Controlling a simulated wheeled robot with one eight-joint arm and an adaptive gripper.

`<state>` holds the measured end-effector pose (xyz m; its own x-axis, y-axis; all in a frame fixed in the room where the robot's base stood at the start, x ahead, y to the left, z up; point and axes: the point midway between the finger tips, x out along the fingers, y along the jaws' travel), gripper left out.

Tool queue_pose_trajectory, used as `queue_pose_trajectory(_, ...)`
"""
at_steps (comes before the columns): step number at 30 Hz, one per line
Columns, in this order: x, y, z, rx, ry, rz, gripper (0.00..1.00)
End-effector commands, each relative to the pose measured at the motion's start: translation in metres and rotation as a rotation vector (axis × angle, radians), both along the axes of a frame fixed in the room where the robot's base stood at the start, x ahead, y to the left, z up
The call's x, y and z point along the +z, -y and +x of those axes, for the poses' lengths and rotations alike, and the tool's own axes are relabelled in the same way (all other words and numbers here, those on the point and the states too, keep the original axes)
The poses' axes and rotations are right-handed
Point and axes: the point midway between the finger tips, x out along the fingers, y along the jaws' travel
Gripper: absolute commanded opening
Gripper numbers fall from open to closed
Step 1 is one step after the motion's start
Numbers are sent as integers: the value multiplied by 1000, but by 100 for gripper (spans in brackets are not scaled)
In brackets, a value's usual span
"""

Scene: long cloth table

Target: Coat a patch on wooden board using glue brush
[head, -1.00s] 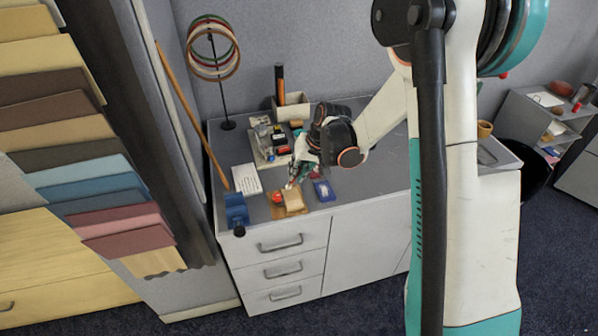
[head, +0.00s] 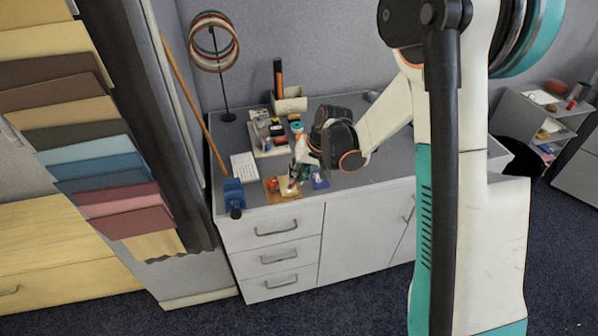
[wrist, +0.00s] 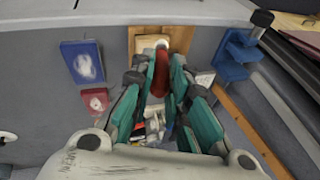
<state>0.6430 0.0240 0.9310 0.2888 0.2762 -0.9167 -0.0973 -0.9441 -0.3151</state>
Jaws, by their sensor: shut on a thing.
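The wooden board (head: 268,193) lies near the front edge of the grey cabinet top in the head view. It also shows at the top of the wrist view (wrist: 182,38). My gripper (wrist: 163,82) has teal fingers and is shut on a red-handled thing, which I take to be the glue brush (wrist: 160,76). Its far end is beside a pale patch or tip over the board; whether they touch I cannot tell. In the head view my gripper (head: 294,184) is low over the board and hides part of it.
A blue box (wrist: 83,62) and a red box (wrist: 95,100) lie beside the board. A blue vise (head: 233,194) stands at the front left edge. A white paper (head: 244,166), a cluttered tray (head: 260,150) and a ring stand (head: 228,117) are further back.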

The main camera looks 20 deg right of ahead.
Motion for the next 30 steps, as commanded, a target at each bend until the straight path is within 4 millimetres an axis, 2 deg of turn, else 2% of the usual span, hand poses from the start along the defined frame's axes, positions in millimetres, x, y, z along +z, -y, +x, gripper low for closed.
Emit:
queue_pose_trajectory(1,10,-1,1,0,1,1,0)
queue_pose_trajectory(18,60,-5,8,-1,1,0,0)
queue_pose_trajectory(30,65,-6,9,-1,1,0,0)
